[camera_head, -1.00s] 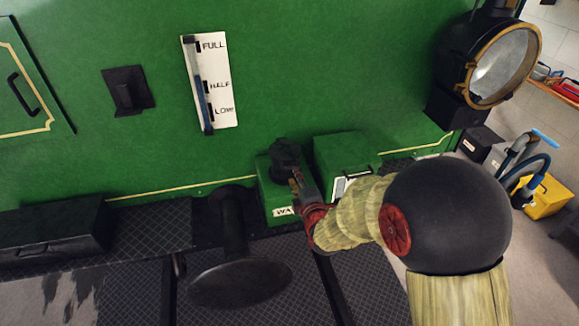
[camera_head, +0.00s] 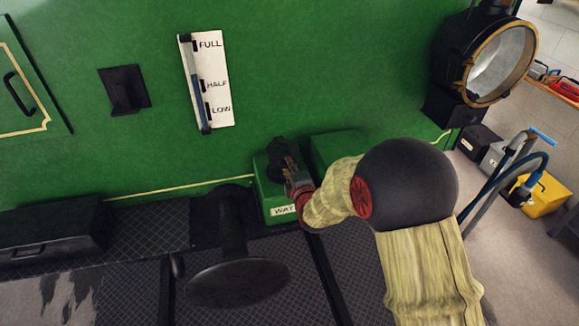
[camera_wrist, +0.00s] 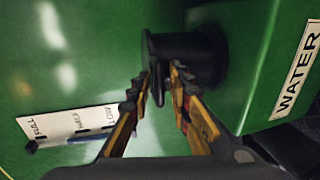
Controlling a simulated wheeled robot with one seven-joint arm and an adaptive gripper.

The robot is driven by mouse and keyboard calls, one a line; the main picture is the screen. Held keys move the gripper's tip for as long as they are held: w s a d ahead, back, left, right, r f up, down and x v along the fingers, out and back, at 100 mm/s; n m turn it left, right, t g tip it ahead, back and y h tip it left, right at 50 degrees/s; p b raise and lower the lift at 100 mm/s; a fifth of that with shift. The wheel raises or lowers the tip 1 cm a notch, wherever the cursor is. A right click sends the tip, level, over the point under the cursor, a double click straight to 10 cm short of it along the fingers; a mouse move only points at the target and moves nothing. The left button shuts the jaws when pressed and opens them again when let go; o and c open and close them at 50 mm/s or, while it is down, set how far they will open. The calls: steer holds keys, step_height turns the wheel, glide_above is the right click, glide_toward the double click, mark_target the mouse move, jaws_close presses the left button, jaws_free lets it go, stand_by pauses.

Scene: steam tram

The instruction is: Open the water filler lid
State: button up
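The green water filler box (camera_head: 275,195) stands against the green tram side, with a white WATER label, partly covered in the head view; the label (camera_wrist: 297,75) is clear in the wrist view. Its round black lid (camera_head: 279,148) sits on top and looks shut. In the wrist view the lid (camera_wrist: 205,55) is just beyond my fingers, with a thin black tab (camera_wrist: 158,85) sticking out from it. My gripper (camera_wrist: 157,80) is open, with its fingers either side of this tab. Whether they touch it I cannot tell. In the head view my gripper (camera_head: 290,165) is at the lid's right side.
A white level gauge (camera_head: 208,80) is on the tram wall above. A second green box (camera_head: 335,148) stands right of the filler. A black round-topped stand (camera_head: 238,283) is in front. A large lamp (camera_head: 497,62) is at the upper right.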

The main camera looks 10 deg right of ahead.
jaws_close()
stand_by(0.6)
